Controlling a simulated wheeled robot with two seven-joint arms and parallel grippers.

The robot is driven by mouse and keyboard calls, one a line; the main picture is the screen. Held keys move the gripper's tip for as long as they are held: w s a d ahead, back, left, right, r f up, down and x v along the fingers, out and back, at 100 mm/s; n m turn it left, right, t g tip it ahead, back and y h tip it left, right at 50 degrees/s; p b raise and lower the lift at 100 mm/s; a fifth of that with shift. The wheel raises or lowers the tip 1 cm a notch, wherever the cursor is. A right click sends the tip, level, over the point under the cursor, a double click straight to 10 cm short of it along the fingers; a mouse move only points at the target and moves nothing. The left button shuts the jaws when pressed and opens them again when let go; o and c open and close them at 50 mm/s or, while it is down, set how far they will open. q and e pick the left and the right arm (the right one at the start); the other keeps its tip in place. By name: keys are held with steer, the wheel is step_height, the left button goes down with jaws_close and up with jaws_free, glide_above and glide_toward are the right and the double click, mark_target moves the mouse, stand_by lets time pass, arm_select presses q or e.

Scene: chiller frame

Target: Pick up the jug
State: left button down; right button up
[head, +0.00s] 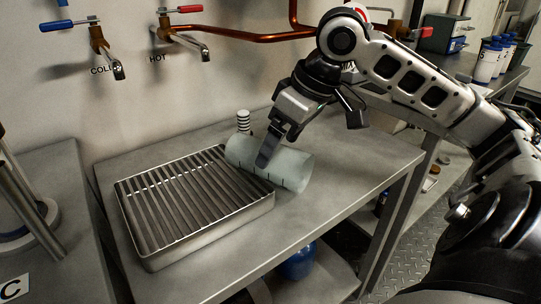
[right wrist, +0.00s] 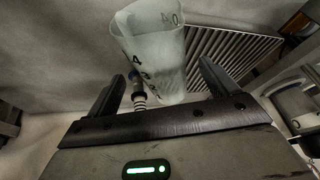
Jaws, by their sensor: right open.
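The jug (head: 285,166) is a pale, translucent cylinder lying on its side on the metal table, beside the right end of the slatted drain tray. In the right wrist view the jug (right wrist: 158,45) shows dark number marks and lies ahead of the fingers. A ribbed black-and-white piece (head: 244,121) stands at its far side; I cannot tell whether it is the jug's handle. My right gripper (head: 268,153) is over the jug, pointing down, with its fingers partly in front of it. In the wrist view the right gripper (right wrist: 165,90) is open, with nothing between its fingertips. My left gripper is out of view.
The slatted metal tray (head: 160,258) sits left of the jug. Two taps, one red-handled (head: 180,27) and one blue-handled (head: 95,38), stick out from the wall above. A blue round object (head: 299,262) is under the table. The table's front right is clear.

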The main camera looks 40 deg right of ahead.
steer(key=shift+w+a+r+p, duration=0.1)
steer(key=shift+w+p, duration=0.1)
steer(key=shift+p, duration=0.1)
steer(key=b+x, duration=0.1)
steer(key=x, duration=0.4)
steer(key=c, duration=1.2)
